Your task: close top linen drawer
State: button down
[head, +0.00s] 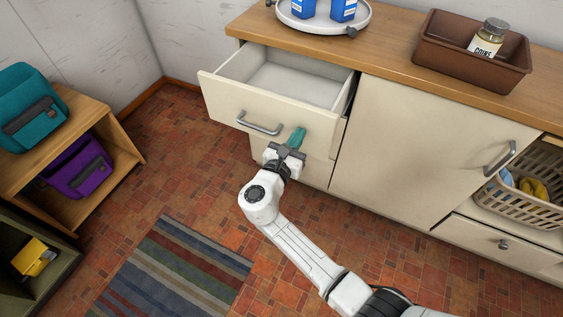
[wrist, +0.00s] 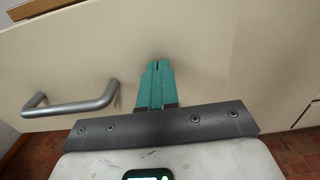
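The top drawer (head: 235,104) of the cream cabinet is pulled out, and its inside looks empty. Its grey bar handle (head: 259,124) is on the front panel and also shows in the wrist view (wrist: 72,108). My gripper (head: 297,135) is at the right part of the drawer front, to the right of the handle. Its teal fingers (wrist: 157,82) lie together with only a thin line between them, and nothing shows between them. They point at the panel (wrist: 215,50); I cannot tell whether they touch it.
The wooden counter (head: 400,72) holds a white round tray (head: 318,28) with blue boxes and a brown bin (head: 435,55) with a jar. A cabinet door (head: 410,150) and a laundry basket (head: 525,195) are to the right. A shelf (head: 118,145) with bags stands left. A striped rug (head: 185,270) lies on the floor.

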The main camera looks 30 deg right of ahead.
jog(key=b+x, duration=0.6)
jog(key=x, duration=1.4)
jog(key=shift+f+b, duration=0.2)
jog(key=shift+b, duration=0.15)
jog(key=shift+w+d, duration=0.15)
jog(key=shift+d, duration=0.1)
jog(key=shift+w+r, duration=0.1)
jog(key=shift+r, duration=0.2)
jog(key=shift+d, duration=0.1)
jog(key=shift+s+a, duration=0.35)
jog(key=p+v, duration=0.1)
jog(key=v, duration=0.5)
jog(key=p+v, duration=0.2)
jog(key=v, duration=0.5)
jog(key=shift+s+a+f+p, duration=0.1)
jog(key=shift+a+f+p, duration=0.1)
jog(key=shift+a+p, duration=0.1)
